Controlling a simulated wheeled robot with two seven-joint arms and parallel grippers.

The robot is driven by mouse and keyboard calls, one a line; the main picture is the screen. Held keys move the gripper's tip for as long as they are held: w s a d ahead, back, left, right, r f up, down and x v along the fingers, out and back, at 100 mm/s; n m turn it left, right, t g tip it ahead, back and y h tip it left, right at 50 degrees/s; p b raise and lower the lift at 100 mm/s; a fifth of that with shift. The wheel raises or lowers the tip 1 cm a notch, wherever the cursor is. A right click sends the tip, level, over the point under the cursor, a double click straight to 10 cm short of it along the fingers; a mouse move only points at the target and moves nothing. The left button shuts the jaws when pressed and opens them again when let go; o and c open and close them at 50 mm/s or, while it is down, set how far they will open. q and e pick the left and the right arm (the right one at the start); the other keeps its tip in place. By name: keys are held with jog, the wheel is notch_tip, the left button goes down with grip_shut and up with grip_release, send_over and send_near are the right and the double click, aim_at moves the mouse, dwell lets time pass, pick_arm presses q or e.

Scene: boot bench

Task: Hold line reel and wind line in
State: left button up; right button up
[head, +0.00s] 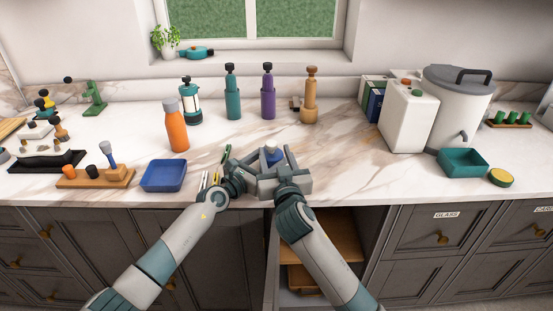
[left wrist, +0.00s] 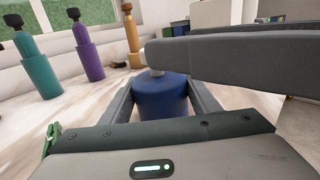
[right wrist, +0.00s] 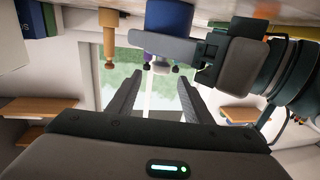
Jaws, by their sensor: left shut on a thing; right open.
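The line reel is a blue cylinder (head: 271,157) standing on the bench in front of me; the left wrist view shows its blue body (left wrist: 163,100) between my left fingers. My left gripper (left wrist: 162,92) is shut on it from the left. No line is clearly visible.
A blue tray (head: 164,175) and an orange bottle (head: 175,126) stand to the left. Teal (head: 233,95), purple (head: 268,93) and tan (head: 310,97) bottles stand behind. A white canister (head: 408,118) and a teal tray (head: 463,162) are at right. An open cupboard lies below.

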jog(key=shift+s+d, duration=0.2)
jog(key=shift+s, duration=0.7)
jog(key=w+a+r+m+g+y, duration=0.1)
jog(key=w+r+m+g+y, duration=0.2)
jog(key=w+r+m+y, duration=0.45)
jog(key=s+d+f+m+g+y, duration=0.2)
jog(key=d+f+m+g+y, duration=0.1)
jog(key=m, duration=0.5)
jog(key=s+d+f+m+g+y, duration=0.1)
jog(key=d+f+m+g+y, duration=0.2)
jog(key=d+f+m+g, duration=0.2)
jog(key=d+m, duration=0.3)
jog(key=shift+s+f+g, duration=0.15)
jog(key=shift+s+g, duration=0.15)
jog(key=shift+s, duration=0.1)
